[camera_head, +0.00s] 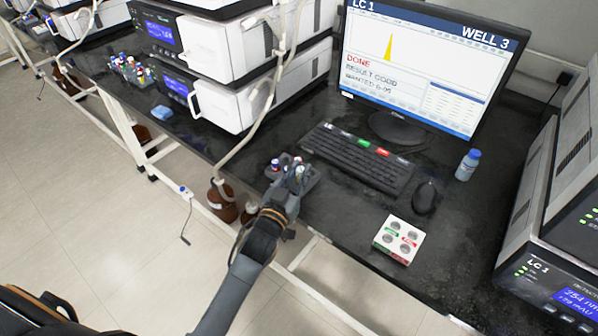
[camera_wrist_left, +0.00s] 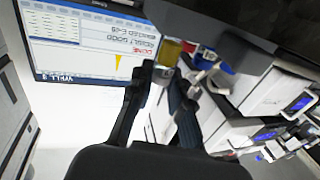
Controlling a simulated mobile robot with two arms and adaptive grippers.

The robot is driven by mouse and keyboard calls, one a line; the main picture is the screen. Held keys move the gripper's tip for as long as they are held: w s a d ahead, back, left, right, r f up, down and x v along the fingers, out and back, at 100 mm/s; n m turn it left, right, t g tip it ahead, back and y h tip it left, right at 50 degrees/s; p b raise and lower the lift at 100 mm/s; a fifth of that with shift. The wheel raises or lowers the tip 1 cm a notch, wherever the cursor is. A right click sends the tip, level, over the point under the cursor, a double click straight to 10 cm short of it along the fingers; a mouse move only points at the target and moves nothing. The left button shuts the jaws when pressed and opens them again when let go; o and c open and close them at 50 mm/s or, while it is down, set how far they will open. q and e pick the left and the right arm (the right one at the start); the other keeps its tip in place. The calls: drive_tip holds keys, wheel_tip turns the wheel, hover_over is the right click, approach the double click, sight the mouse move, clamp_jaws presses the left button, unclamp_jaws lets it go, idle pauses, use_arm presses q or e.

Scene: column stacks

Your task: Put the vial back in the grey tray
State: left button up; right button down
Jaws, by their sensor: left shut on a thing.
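My left gripper (camera_head: 294,187) is at the grey tray (camera_head: 313,179) near the front edge of the black bench. It is shut on a small vial, whose amber part shows between the fingertips in the left wrist view (camera_wrist_left: 170,50). In the head view the fingers largely cover the held vial. Other vials with blue, red and white caps (camera_head: 275,164) stand in the tray close to the fingers. I cannot tell whether the held vial is seated in a hole or just above the tray. My right gripper is not in view.
A keyboard (camera_head: 358,158), mouse (camera_head: 424,197) and blue-capped bottle (camera_head: 468,165) are to the right. A white block with round holes (camera_head: 398,240) lies at the front. The monitor (camera_head: 425,60) reads DONE, WELL 3. White instruments (camera_head: 240,85) stand behind; a second vial rack (camera_head: 130,72) is at left.

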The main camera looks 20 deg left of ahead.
use_arm(q)
drive_tip(key=shift+f+b, duration=0.75)
drive_tip(key=shift+f, duration=0.35)
idle(0.5)
drive_tip(key=o, duration=0.9)
drive_tip(key=shift+s, duration=0.1)
drive_tip(key=s+a, duration=0.1)
drive_tip(key=s, duration=1.1)
drive_tip(key=s+f+g+p, duration=0.1)
drive_tip(key=s+f+g, duration=0.35)
drive_tip(key=f, duration=1.05)
drive_tip(key=s+f+g+p, duration=0.1)
drive_tip(key=s+f+g, duration=0.35)
drive_tip(key=f, duration=1.05)
drive_tip(key=s+a+f+g, duration=0.1)
drive_tip(key=s+f+g, duration=0.1)
drive_tip(key=s+f, duration=0.3)
drive_tip(key=s+a+f+m+g+y+p, duration=0.1)
drive_tip(key=s+f, duration=0.5)
drive_tip(key=s, duration=0.8)
drive_tip(key=s+a+f+g+p, duration=0.1)
drive_tip(key=s+a+f+g, duration=0.2)
drive_tip(key=s, duration=0.6)
drive_tip(key=shift+s+a+f+g+y, duration=0.2)
drive_tip(key=shift+f+g, duration=0.35)
drive_tip(key=shift+f, duration=0.2)
drive_tip(key=shift+s+a+f+g+y, duration=0.1)
drive_tip(key=shift+s+f+g, duration=0.1)
drive_tip(key=shift+f+g, duration=0.45)
